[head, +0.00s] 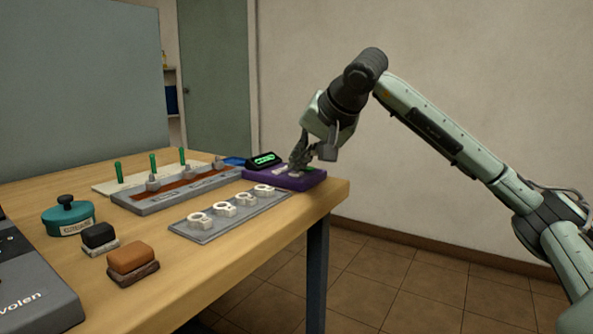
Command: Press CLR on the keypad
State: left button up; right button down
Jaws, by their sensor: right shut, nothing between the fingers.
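The keypad (313,179) is a purple unit near the right end of the wooden table, with a small dark display (264,159) glowing green at its back. My right gripper (297,165) is shut and empty, its fingertips pointing down at the keypad. It is at or just above the keys; I cannot tell whether it touches. The gripper hides part of the keypad, and the CLR key cannot be made out. My left gripper is not in view.
A grey plate with white rings (229,213) lies in front of the keypad. Left of it are a grey-brown tray (177,197), green pegs on a pale board (107,187), a teal pot (69,218), and black (99,236) and brown (131,258) blocks. The table's right edge is close.

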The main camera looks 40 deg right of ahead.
aim_at(299, 173)
jog(key=shift+r+p, duration=0.35)
jog(key=shift+r, duration=0.25)
notch_tip(299, 173, up, 5)
jog(key=p, duration=0.5)
jog(key=shift+r, duration=0.1)
jog(key=shift+s, duration=0.1)
dwell(0.5)
